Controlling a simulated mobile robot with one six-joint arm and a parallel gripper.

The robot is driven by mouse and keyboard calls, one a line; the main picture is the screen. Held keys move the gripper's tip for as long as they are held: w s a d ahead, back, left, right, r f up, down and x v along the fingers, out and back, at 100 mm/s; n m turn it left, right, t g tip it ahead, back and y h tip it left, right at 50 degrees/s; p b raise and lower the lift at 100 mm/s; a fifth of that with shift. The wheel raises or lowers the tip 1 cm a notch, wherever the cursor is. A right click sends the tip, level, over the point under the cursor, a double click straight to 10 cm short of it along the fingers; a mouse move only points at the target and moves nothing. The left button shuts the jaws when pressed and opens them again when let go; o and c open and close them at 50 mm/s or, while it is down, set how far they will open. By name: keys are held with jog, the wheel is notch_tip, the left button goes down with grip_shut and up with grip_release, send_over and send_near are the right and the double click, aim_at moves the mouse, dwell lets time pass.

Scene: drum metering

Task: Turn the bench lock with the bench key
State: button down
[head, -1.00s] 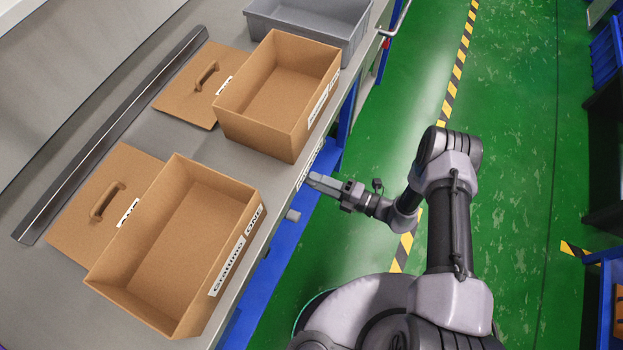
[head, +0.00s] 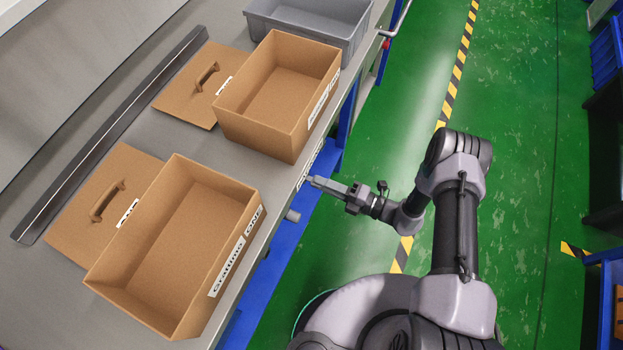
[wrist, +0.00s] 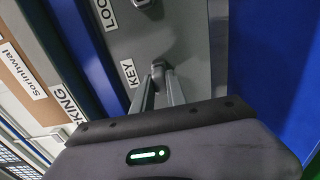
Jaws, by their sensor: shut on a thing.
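My gripper (head: 316,182) is at the bench's front edge, its fingers pointing left toward the front panel. In the wrist view its two fingers (wrist: 166,92) are closed on a small dark grey piece, the bench key (wrist: 158,68), beside the label "KEY". I cannot tell whether the key still touches its holder. A grey part next to the label "LOCK", which looks like the bench lock (wrist: 143,4), is cut off by the top edge of the wrist view. A grey round stub (head: 292,215) sticks out of the bench front, below my gripper in the head view.
Two open cardboard boxes, a near one (head: 150,292) and a far one (head: 262,141), stand on the grey bench (head: 150,137) with their lids beside them. A grey bin (head: 330,38) stands at the back. The green floor right of the bench is clear around my arm.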

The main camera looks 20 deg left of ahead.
jog(key=shift+s+d, duration=0.15)
jog(key=shift+d, duration=1.2)
jog(key=d+b, duration=0.1)
jog(key=d, duration=0.3)
jog(key=shift+s, duration=0.15)
